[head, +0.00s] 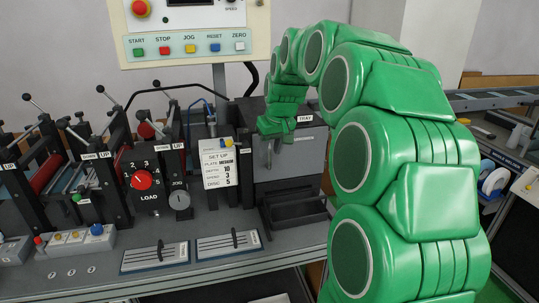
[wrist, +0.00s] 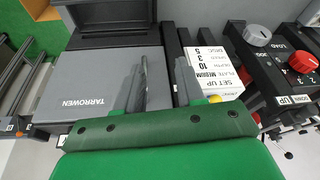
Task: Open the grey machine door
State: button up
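The grey machine (head: 300,155) stands at the middle right of the bench, its front panel partly hidden by my green arm. A grey panel marked TARROWEN (wrist: 85,85) fills the left of the wrist view; I take it for the door, and it looks shut. My gripper (head: 269,155) points down at the machine's left part in the head view. In the wrist view my gripper's two grey fingers (wrist: 164,75) are apart, with the left one over the panel's right edge. Nothing is clearly held between them. A handle cannot be made out.
A black open tray (head: 295,211) juts out below the machine. A white SET UP card (head: 218,163) stands close by on the left, also near the fingers in the wrist view (wrist: 217,68). The LOAD dial box (head: 146,182) is further left. A control panel (head: 190,25) hangs above.

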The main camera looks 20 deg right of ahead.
send_over(270, 151)
jog(key=s, duration=0.2)
jog(key=shift+t, duration=0.4)
jog(key=shift+s+d+x, duration=0.1)
jog(key=shift+d+x, duration=0.05)
jog(key=shift+x, duration=1.8)
jog(key=shift+s+d+x, duration=0.1)
jog(key=shift+d+x, duration=0.1)
jog(key=shift+x, duration=1.75)
jog(key=shift+f, duration=0.1)
grip_shut()
